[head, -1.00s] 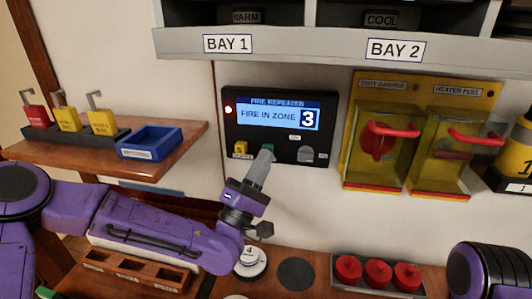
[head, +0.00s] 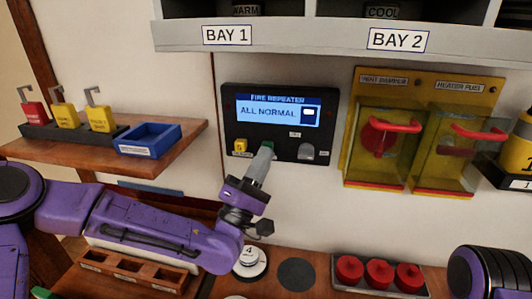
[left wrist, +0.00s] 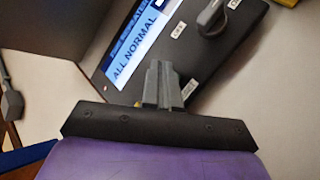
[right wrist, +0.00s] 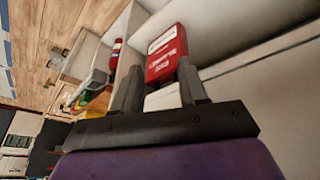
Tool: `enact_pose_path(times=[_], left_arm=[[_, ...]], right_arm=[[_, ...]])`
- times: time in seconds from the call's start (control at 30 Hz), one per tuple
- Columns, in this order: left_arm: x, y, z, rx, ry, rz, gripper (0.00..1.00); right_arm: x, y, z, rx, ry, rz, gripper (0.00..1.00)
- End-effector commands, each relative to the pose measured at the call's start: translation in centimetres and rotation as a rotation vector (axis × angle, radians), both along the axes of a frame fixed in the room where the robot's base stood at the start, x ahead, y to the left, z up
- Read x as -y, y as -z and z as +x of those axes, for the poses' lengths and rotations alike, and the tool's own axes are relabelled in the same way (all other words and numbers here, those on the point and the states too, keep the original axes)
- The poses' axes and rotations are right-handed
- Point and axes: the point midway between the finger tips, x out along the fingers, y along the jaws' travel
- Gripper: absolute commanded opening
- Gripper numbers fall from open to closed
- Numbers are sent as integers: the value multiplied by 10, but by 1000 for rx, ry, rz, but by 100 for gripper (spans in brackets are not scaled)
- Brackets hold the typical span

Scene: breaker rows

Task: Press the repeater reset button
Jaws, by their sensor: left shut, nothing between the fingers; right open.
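The fire repeater panel (head: 275,122) is a black box on the wall, and its lit screen (head: 278,111) reads "ALL NORMAL". A yellow button (head: 240,146) sits at its lower left and a grey knob or switch (head: 306,152) at its lower right. A green button (head: 267,145) shows only in part behind my left gripper (head: 262,156). That gripper is shut and empty, its tips at the green button; contact is hard to tell. The panel also fills the left wrist view (left wrist: 150,45). My right gripper (right wrist: 157,88) is open, with a red box (right wrist: 168,55) beyond its fingers.
Two yellow covered boxes with red handles (head: 395,128) hang right of the panel. A shelf at left holds padlocks (head: 63,117) and a blue tray (head: 150,139). Red knobs (head: 379,272) stand in a tray on the counter below, near a white disc (head: 250,262).

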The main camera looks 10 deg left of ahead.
Motion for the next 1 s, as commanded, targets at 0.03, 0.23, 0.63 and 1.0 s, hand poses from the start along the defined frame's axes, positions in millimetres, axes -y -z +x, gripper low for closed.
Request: enact_pose_path(times=[0.03,0.23,0.63,1.0], left_arm=[[0,0,0,-1,-1,0,0],[0,2,-9,-1,0,-1,0],[0,2,-55,0,0,0,0],[0,0,-60,0,0,0,0]], right_arm=[[0,-1,0,0,0,0,43],[0,7,0,0,0,0,43],[0,28,0,0,0,0,43],[0,28,0,0,0,0,43]])
